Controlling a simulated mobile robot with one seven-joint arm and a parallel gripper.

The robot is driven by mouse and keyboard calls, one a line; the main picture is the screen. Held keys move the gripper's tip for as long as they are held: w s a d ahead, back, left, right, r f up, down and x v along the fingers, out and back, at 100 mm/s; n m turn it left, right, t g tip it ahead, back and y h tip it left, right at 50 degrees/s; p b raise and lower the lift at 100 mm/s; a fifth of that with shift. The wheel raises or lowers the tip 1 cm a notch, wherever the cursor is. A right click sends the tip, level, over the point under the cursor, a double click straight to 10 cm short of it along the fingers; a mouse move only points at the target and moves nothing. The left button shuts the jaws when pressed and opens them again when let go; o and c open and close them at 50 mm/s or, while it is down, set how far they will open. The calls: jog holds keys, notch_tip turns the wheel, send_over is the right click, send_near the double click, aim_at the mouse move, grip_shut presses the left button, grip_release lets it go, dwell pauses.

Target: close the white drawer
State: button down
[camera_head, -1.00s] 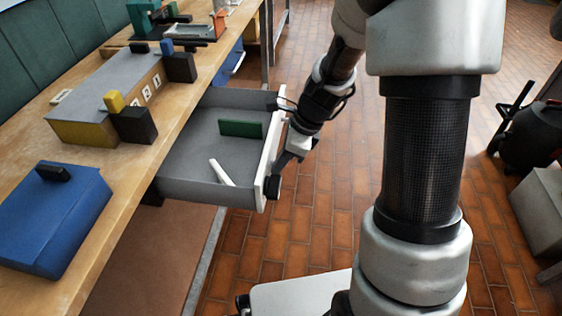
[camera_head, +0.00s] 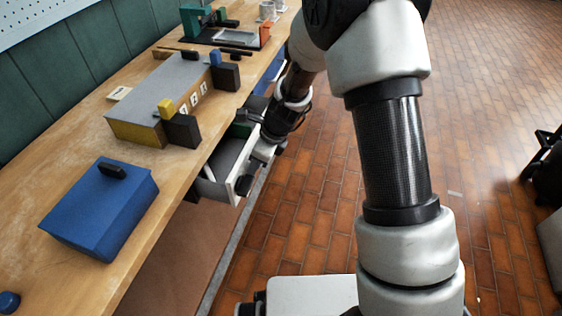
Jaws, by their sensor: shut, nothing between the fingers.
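The white drawer (camera_head: 215,191) is partly open under the front edge of the workbench. A piece of the green block inside shows near the back. My gripper (camera_head: 262,158) is shut and empty at the outer side of the drawer front, close to the handle. It looks to be touching the front, but the contact is partly hidden by the wrist.
The wooden workbench (camera_head: 80,161) carries a blue box (camera_head: 100,208), a grey-topped box with yellow side (camera_head: 136,133), dark blocks and a green device (camera_head: 195,20). A blue drawer (camera_head: 270,75) lies farther back.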

jog(key=w+a+p, duration=0.1)
jog(key=a, duration=0.2)
jog(key=w+a+p, duration=0.1)
jog(key=a+p, duration=0.1)
jog(key=a, duration=0.2)
jog(key=w+a+p, duration=0.1)
jog(key=a, duration=0.2)
jog(key=shift+w+a+p, duration=0.15)
jog(key=shift+a+p, duration=0.05)
jog(key=shift+p, duration=0.2)
jog(key=shift+w+a+r, duration=0.1)
jog(key=shift+a, duration=0.05)
